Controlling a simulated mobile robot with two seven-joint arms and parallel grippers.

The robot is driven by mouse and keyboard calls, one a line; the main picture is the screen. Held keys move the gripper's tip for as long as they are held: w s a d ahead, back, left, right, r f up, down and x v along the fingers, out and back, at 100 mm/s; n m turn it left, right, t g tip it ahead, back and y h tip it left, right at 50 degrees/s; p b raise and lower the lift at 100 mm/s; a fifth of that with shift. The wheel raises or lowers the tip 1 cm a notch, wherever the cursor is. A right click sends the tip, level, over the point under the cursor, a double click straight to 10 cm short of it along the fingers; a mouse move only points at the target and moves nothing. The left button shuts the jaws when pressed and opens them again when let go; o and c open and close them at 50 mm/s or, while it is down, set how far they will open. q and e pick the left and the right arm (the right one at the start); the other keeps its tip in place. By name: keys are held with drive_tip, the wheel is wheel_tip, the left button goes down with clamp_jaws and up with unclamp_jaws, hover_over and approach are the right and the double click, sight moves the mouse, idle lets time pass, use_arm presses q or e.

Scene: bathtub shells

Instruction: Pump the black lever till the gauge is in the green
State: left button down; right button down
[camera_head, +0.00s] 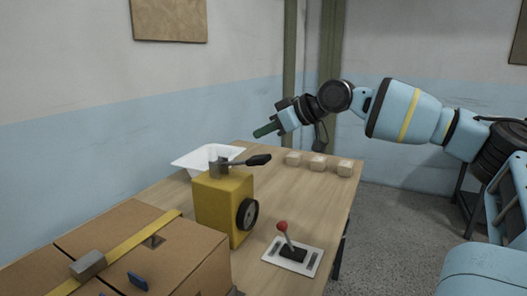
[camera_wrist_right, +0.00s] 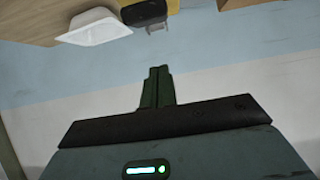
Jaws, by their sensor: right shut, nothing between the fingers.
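A yellow pump box (camera_head: 221,207) stands on the wooden table. Its black lever (camera_head: 257,160) sticks out to the right from a grey bracket on top, roughly level. The round black gauge (camera_head: 247,214) is on the box's right-hand side, seen edge-on, so its needle and green zone cannot be read. My right gripper (camera_head: 266,130) is shut and empty, held in the air above and beyond the lever, apart from it. Its closed dark green fingers show in the right wrist view (camera_wrist_right: 158,88), with a black part that looks like the lever (camera_wrist_right: 146,13) at the top edge. My left gripper is out of view.
A white tray (camera_head: 184,163) lies behind the pump. Three small wooden blocks (camera_head: 318,162) stand near the table's far right edge. A red-knobbed stick on a plate (camera_head: 292,256) is at front right. Cardboard boxes (camera_head: 137,235) fill the front left.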

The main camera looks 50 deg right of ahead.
sight(265, 156)
drive_tip(key=shift+w+a+f, duration=0.15)
drive_tip(key=shift+w+f, duration=0.25)
drive_tip(key=shift+w, duration=0.1)
drive_tip(key=shift+f, duration=0.25)
drive_tip(key=shift+s+f+p, duration=0.2)
drive_tip(key=shift+f, duration=0.4)
drive_tip(key=shift+s+f+p, duration=0.2)
drive_tip(key=shift+f, duration=0.75)
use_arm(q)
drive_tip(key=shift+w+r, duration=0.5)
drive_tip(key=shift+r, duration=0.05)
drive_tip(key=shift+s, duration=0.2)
use_arm(e)
drive_tip(key=shift+s, duration=0.1)
